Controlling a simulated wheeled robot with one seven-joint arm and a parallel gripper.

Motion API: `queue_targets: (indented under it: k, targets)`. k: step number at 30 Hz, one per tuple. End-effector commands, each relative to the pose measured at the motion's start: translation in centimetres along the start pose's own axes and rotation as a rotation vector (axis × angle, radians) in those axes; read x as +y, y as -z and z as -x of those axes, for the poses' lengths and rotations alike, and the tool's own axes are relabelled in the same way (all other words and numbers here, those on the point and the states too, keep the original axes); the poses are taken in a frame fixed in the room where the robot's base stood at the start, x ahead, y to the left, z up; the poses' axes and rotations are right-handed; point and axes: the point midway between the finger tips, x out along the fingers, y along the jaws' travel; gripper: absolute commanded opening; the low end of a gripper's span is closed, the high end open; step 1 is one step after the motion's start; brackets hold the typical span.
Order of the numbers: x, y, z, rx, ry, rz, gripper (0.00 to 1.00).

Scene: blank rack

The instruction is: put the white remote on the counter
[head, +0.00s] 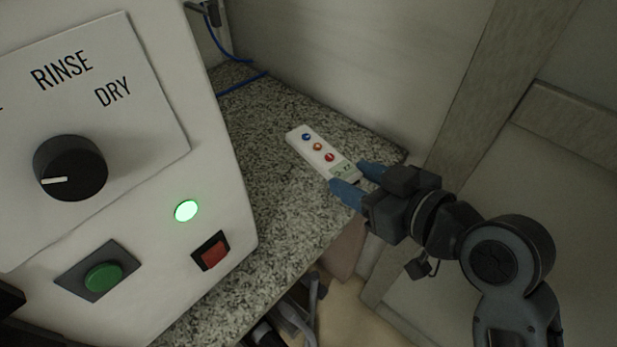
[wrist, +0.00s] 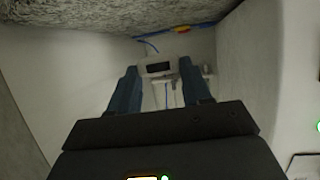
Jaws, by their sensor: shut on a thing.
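The white remote (head: 318,147) has blue, orange and red round buttons and a green-marked label at its near end. It shows over the speckled stone counter (head: 278,190) in the head view. My gripper (head: 350,174) is shut on the remote's near end, with one blue finger on each side. I cannot tell whether the remote touches the counter or is held slightly above it. In the wrist view, my gripper's fingers (wrist: 160,85) point toward a pale shape with a dark rectangle, which I cannot identify for sure. The counter shows at the top there (wrist: 110,14).
A large white machine (head: 222,135) with a RINSE/DRY dial (head: 70,168), lit green lamp, green button and red switch stands on the left. A wall and wooden frame (head: 480,100) close the right side. A blue cable (head: 243,83) lies at the back. Pipes hang below the counter edge.

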Motion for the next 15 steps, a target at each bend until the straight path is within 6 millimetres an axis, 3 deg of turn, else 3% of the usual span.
queue_targets:
  k: [3,9,15]
  targets:
    - [-1.0,-0.5,-2.9,0.001,0.004,-0.001,0.15]
    - [-2.2,-1.2,-6.8,0.0,0.002,0.0,0.15]
    - [-2.7,-1.5,-8.4,0.001,0.0,-0.001,0.15]
